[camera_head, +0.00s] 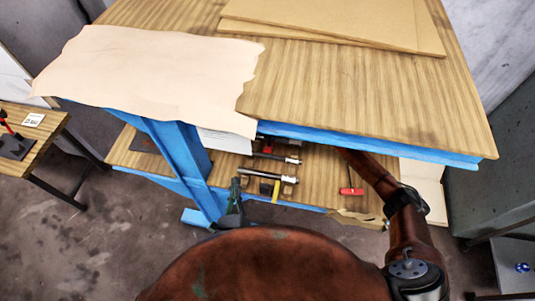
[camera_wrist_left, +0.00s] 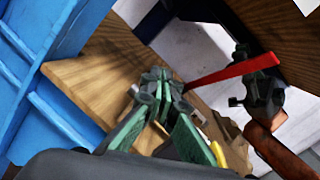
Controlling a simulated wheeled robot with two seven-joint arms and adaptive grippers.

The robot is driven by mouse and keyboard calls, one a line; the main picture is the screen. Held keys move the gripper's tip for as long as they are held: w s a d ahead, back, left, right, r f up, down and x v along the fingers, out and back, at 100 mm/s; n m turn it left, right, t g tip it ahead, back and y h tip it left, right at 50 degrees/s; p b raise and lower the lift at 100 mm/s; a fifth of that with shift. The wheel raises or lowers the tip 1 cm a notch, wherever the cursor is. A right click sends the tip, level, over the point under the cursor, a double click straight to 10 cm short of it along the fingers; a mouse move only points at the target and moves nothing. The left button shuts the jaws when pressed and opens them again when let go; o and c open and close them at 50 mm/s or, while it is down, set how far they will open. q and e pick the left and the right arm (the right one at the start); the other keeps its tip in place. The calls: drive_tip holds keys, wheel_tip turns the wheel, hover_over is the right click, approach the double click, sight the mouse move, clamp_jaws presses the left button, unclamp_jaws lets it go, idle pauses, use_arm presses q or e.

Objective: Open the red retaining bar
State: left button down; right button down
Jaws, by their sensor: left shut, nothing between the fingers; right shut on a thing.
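The red retaining bar (camera_wrist_left: 225,73) runs slantwise across the left wrist view, its lower left end close beyond my left fingertips. My right gripper (camera_wrist_left: 258,66) is shut on the bar near its upper right end. In the head view my right gripper is hidden under the bench top, where my copper arm reaches in. My left gripper (camera_head: 236,184) is shut and empty at the front of the lower shelf. Its closed fingertips also show in the left wrist view (camera_wrist_left: 158,76). I cannot tell whether they touch the bar.
The wooden bench top (camera_head: 350,85) overhangs the lower shelf (camera_head: 322,178). A blue leg (camera_head: 180,155) stands left of my left gripper. Metal cylinders (camera_head: 268,175) and a red-handled tool (camera_head: 351,190) lie on the shelf. A small side table (camera_head: 45,142) stands at left.

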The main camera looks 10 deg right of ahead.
use_arm(q)
drive_tip(key=s+d+r+m+h, duration=0.3)
drive_tip(key=s+d+m+h, duration=0.2)
drive_tip(key=d+m, duration=0.3)
drive_tip(key=r+x, duration=0.2)
drive_tip(key=x, duration=1)
drive_tip(key=shift+r, duration=0.35)
drive_tip(key=shift+w+a, duration=0.1)
